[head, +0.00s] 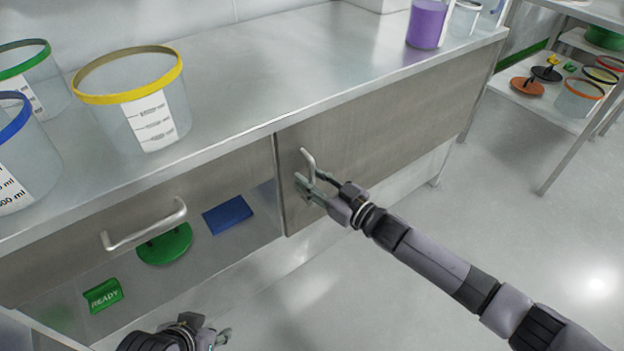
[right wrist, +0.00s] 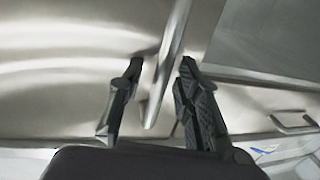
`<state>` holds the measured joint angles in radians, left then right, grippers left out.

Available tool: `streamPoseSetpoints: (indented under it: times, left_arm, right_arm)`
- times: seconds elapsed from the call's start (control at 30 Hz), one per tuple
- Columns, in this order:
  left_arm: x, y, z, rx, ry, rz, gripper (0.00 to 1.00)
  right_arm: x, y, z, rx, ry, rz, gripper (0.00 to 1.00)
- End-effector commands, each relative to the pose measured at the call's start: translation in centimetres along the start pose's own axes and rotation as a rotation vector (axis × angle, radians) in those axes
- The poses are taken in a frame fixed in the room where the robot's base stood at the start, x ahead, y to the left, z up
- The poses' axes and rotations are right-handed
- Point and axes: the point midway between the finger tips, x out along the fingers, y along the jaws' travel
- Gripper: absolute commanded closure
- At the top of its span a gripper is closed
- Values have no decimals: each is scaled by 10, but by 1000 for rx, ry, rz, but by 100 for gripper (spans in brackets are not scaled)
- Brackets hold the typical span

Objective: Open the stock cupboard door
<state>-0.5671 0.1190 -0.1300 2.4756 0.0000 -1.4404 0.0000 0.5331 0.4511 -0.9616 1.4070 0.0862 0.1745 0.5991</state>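The stock cupboard door (head: 375,125) is a brushed-metal front under the bench top, and it looks shut. Its upright bar handle (head: 307,160) is near the door's left edge. My right gripper (head: 305,184) is at the handle's lower part. In the right wrist view the handle (right wrist: 172,60) passes between the two open fingers of the right gripper (right wrist: 158,75), with gaps visible on both sides. My left gripper (head: 218,336) is low in the head view, away from the door, and its finger opening is unclear.
A drawer front with a horizontal handle (head: 145,226) is left of the door. Below it lie a green disc (head: 165,244), a blue block (head: 228,214) and a green READY sign (head: 104,294). Tubs, one yellow-rimmed (head: 185,110), stand on the bench. Floor (head: 400,290) before the door is clear.

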Motion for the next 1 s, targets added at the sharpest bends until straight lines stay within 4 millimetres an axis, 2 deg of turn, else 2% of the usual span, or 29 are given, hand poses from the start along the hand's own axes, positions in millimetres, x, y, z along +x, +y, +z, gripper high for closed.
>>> streamPoseSetpoints:
  times: [0.07,0.53,1.0]
  left_arm:
    - [0,0,0,0,0,0,60]
    - [0,0,0,0,-1,-1,60]
    - [0,0,0,-1,-2,0,60]
  right_arm:
    - [0,0,0,0,0,0,69]
    - [-1,0,0,0,0,1,99]
    - [-1,0,0,0,0,1,100]
